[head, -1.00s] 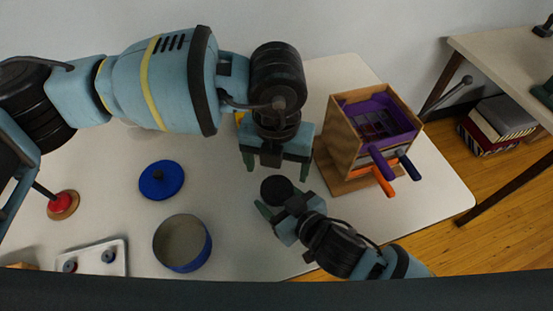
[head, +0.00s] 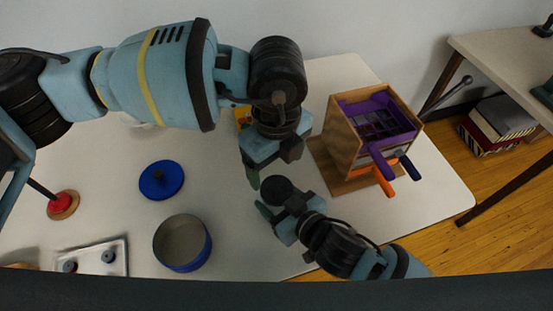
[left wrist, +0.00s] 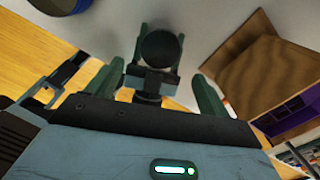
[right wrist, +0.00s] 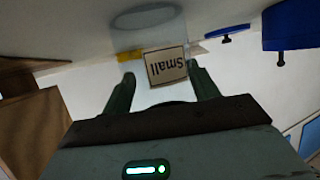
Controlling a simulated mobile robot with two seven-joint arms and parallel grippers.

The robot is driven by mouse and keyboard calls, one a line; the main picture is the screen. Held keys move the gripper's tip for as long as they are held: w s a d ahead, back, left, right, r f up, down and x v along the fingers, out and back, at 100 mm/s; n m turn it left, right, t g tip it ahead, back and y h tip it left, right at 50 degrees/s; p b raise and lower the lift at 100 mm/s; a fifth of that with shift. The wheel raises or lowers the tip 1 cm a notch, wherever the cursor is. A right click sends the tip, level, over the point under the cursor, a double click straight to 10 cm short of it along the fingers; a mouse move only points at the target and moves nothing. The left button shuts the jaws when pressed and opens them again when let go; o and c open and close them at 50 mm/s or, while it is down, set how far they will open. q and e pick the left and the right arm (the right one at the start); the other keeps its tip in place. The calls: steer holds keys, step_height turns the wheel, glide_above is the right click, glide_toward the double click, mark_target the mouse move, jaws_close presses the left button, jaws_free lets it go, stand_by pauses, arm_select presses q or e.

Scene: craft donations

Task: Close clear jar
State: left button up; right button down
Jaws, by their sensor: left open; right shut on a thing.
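The clear jar (right wrist: 148,28) stands between the fingers of my right gripper (right wrist: 160,70), which is shut on it. A round black lid (head: 277,188) covers the jar's top in the head view and hides the jar below. The lid also shows in the left wrist view (left wrist: 160,46), between my right gripper's fingers. It looks seated on the jar, but how tightly I cannot tell. My left gripper (head: 272,168) is open and empty above the lid, with its fingers apart from it.
A wooden box (head: 342,137) with purple and orange handled pieces stands right of my grippers. A blue pot (head: 183,258), a blue lid (head: 161,180) and a metal tray (head: 92,257) lie to the left. A yellow thing (head: 242,115) is partly behind my left gripper. The table's front middle is clear.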

mark_target(277, 189)
arm_select(q)
steer(key=shift+f, duration=4)
steer(key=shift+c, duration=0.4)
steer(key=c, duration=0.9)
steer(key=m, duration=0.9)
steer(key=shift+m, duration=0.4)
steer(key=o, duration=1.1)
steer(key=shift+c, duration=0.2)
